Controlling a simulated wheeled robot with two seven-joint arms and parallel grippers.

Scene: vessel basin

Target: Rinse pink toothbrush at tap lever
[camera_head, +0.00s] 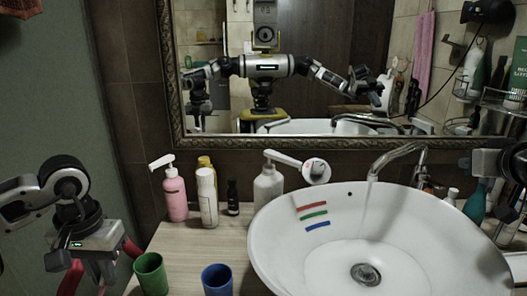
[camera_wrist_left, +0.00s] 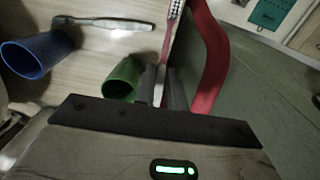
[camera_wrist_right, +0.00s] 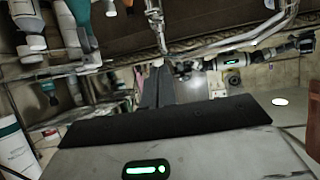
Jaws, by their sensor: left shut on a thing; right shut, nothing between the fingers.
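The pink toothbrush (camera_wrist_left: 167,45) is held in my left gripper (camera_wrist_left: 164,72), bristle end pointing away from the jaws. In the head view my left gripper (camera_head: 100,268) is at the lower left, beside the counter and away from the basin; the brush is not clear there. The chrome tap (camera_head: 395,158) rises behind the white basin (camera_head: 262,240), and a faint pale streak like water falls below its spout. My right gripper (camera_wrist_right: 157,72) is shut and empty, at the head view's right edge. Chrome tap parts (camera_wrist_right: 160,30) show ahead of its fingertips; contact cannot be told.
A green cup (camera_head: 150,272) and a blue cup (camera_head: 217,280) stand on the counter left of the basin. Another toothbrush (camera_wrist_left: 118,24) lies near the blue cup. A pink pump bottle (camera_head: 175,196), a white bottle (camera_head: 207,200) and a pump dispenser (camera_head: 267,186) line the wall below the mirror.

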